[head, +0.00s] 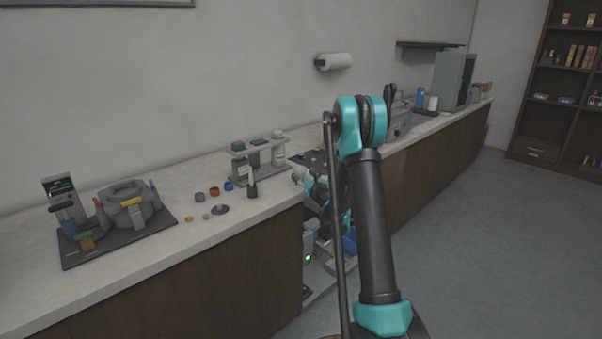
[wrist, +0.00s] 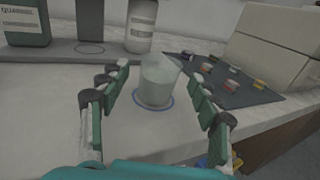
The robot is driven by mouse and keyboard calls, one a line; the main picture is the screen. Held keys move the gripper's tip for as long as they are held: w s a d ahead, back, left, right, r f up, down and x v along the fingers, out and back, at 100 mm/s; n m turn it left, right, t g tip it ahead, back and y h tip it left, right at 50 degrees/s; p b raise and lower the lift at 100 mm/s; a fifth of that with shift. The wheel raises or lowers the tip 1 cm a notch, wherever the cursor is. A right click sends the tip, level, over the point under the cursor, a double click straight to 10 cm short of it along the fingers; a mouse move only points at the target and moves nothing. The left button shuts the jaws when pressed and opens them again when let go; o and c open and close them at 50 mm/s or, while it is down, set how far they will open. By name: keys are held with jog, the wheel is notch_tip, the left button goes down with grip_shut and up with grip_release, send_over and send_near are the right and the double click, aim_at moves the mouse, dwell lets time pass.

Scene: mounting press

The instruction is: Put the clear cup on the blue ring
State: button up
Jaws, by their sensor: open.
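The clear cup (wrist: 159,78) stands upright in the wrist view, with whitish, see-through sides. Its base is on the blue ring (wrist: 154,106), whose front edge shows below the cup on the pale counter. The ring's back part is hidden by the cup. My gripper (wrist: 153,88) is open, with one finger on each side of the cup. A gap shows between the cup and each finger. In the head view the cup and ring cannot be made out behind my arm.
A rack (head: 258,160) with bottles stands on the counter; a green bottle (wrist: 27,22) and a white bottle (wrist: 140,28) show behind the cup. A dark mat (wrist: 240,97) with small parts lies to the right, near a beige box (wrist: 278,45). The counter's front edge is close.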

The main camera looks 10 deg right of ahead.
jog(key=s+d+r+m+g+h, duration=0.1)
jog(key=s+d+r+m+h, duration=0.4)
jog(key=s+m, duration=0.55)
jog(key=s+d+r+m+g+h, duration=0.2)
jog(key=s+d+m+h, duration=0.2)
jog(key=s+d+m, duration=0.55)
jog(key=s+a+f+m+g+y, duration=0.1)
jog(key=s+a+f+m+g, duration=0.2)
jog(key=s+m, duration=0.3)
jog(key=s+a+f+m+g+y, duration=0.2)
jog(key=s+f+m, duration=0.4)
jog(key=s, duration=0.9)
jog(key=s+a+f+m+g+y, duration=0.1)
jog(key=s+a+f+m+g, duration=0.3)
jog(key=s, duration=0.6)
jog(key=a+m+g, duration=0.1)
jog(key=a+m, duration=0.1)
jog(key=shift+s+a+f+m+y, duration=0.25)
jog(key=shift+s+f+m+y, duration=0.05)
jog(key=shift+f, duration=0.05)
jog(key=shift+o, duration=0.4)
